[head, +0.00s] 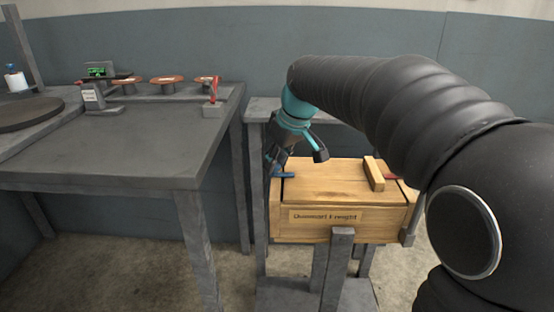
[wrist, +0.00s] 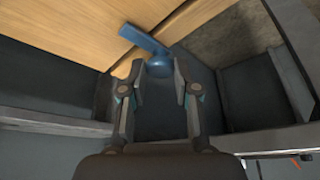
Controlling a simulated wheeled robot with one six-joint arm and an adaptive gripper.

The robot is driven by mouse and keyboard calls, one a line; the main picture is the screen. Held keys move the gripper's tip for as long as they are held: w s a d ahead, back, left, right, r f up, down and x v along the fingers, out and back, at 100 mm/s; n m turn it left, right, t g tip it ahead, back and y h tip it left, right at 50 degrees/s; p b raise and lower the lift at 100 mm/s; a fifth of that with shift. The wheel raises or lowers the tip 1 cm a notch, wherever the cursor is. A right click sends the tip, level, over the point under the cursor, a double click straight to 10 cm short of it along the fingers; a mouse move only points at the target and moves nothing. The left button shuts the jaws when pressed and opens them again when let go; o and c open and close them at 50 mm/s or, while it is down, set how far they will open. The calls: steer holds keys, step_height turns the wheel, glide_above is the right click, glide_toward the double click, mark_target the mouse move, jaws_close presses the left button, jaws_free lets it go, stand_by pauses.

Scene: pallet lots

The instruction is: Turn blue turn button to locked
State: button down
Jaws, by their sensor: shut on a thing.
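The blue turn button (wrist: 149,45) shows in the wrist view at the edge of the wooden box, with its flat arm reaching up and left over the wood and its round end between my fingertips. In the head view the blue turn button (head: 284,175) is a small piece at the box's left end. My gripper (head: 294,158) is above that end of the wooden box (head: 330,185). The exact contact is partly hidden by the fingers.
A red piece (head: 391,177) sits at the box's right end beside a wooden bar (head: 374,174) on the lid. A grey stand holds the box. A grey table (head: 130,140) with copper-coloured discs and a red-handled item (head: 213,92) stands to the left.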

steer(key=shift+f, duration=0.1)
steer(key=c, duration=0.8)
jaws_free()
steer(key=shift+c, duration=0.2)
steer(key=v, duration=1.2)
steer(key=shift+w+a, duration=0.1)
steer(key=shift+w, duration=0.05)
